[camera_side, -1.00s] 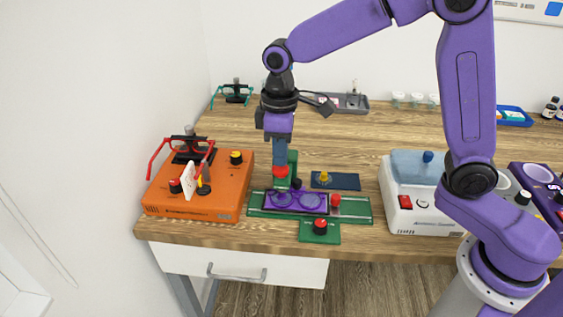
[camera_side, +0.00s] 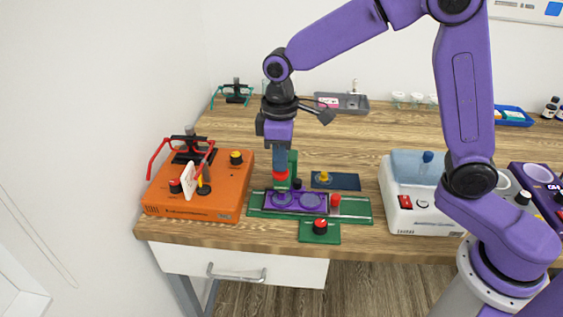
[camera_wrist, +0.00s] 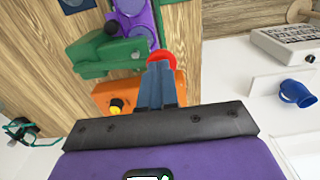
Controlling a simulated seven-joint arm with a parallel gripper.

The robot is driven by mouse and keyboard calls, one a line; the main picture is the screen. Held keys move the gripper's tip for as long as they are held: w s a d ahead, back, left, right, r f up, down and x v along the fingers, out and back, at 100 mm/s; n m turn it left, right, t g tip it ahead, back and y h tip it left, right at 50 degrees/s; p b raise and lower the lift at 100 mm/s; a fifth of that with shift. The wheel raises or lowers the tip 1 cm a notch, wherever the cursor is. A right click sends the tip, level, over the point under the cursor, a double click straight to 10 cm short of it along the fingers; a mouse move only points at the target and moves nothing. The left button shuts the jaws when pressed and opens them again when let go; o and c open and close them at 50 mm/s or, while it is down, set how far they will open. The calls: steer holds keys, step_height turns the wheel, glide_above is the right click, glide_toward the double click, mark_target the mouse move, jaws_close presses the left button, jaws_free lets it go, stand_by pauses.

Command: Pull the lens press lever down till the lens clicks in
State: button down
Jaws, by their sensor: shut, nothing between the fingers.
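The lens press is a green stand (camera_side: 293,163) on a long green base (camera_side: 354,212) near the table's front edge. A purple spectacle frame (camera_side: 297,206) with two round lens places lies on the base. The red lever end (camera_side: 281,176) is above the left lens place, and it also shows as a red disc in the wrist view (camera_wrist: 161,56). My gripper (camera_side: 280,170) is shut, with its fingertips pointing down at the lever end. In the wrist view the shut fingers (camera_wrist: 159,68) overlap the red disc; exact contact is hard to see.
An orange box (camera_side: 222,190) with red glasses (camera_side: 160,152) stands at the left. A white machine (camera_side: 412,216) stands at the right. A blue plate with a yellow knob (camera_side: 324,176) lies behind the base, and a green plate with a red knob (camera_side: 320,226) lies in front.

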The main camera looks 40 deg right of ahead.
steer(key=shift+f, duration=1.6)
stand_by(0.5)
steer(key=shift+r, duration=4.25)
steer(key=s+d+f+n, duration=0.1)
steer(key=s+d, duration=0.3)
steer(key=s, duration=0.4)
steer(key=s+d+f+n, duration=0.1)
steer(key=s+d, duration=0.3)
steer(key=s, duration=0.5)
steer(key=s+d+f+n, duration=0.1)
steer(key=s+d, duration=0.3)
steer(key=s, duration=0.5)
steer(key=shift+s+d+f+n, duration=0.25)
steer(key=shift+f+n, duration=0.05)
steer(key=shift+f, duration=0.35)
